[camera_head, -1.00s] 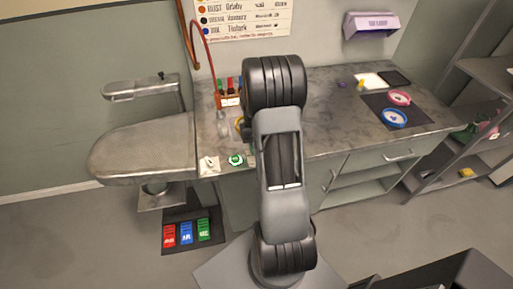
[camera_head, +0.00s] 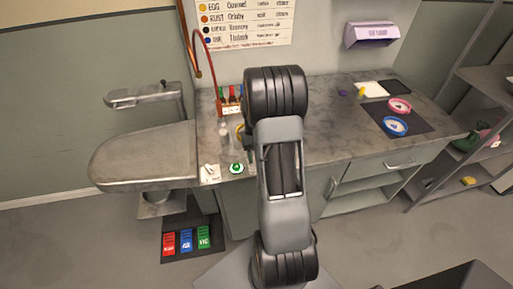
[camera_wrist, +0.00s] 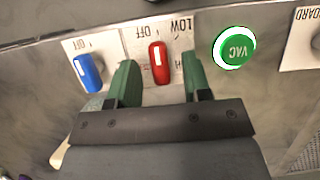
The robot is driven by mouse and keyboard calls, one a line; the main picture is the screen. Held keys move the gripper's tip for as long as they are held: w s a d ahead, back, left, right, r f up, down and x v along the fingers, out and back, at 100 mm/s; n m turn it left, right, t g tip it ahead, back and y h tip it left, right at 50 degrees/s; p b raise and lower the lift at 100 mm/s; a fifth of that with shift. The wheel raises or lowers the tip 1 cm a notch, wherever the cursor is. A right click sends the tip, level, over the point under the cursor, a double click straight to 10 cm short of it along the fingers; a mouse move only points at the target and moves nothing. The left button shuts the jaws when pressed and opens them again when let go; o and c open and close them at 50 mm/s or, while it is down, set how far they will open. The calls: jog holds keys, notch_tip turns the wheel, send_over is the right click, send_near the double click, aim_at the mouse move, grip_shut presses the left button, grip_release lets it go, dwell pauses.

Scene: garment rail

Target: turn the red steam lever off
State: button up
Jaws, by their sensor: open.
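In the wrist view, the red lever (camera_wrist: 159,64) stands on a pale plate marked OFF, LOW and a partly hidden H. A white stripe on the lever points up the picture, roughly between OFF and LOW; I cannot tell its exact setting. My gripper (camera_wrist: 160,74) is open, with one green finger left of the red lever and one right of it. No finger visibly touches the lever.
A blue lever (camera_wrist: 88,72) is left of the gripper and a green VAC button (camera_wrist: 234,48) right of it, both close by. In the head view, a grey pressing board (camera_head: 145,155) extends left of the counter (camera_head: 330,135). Coloured pedals (camera_head: 186,240) lie on the floor.

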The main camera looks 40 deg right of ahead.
jog(key=v, duration=1.3)
jog(key=shift+r, duration=0.35)
jog(key=shift+w, duration=0.15)
jog(key=s+a+r+n+t+h, duration=0.1)
jog(key=s+a+t, duration=0.3)
jog(key=a, duration=0.6)
jog(key=s+a+r+n+t+h, duration=0.1)
jog(key=s+a+n+t, duration=0.3)
jog(key=s+a, duration=0.4)
jog(key=a+r, duration=0.1)
jog(key=a, duration=0.2)
jog(key=shift+s, duration=0.25)
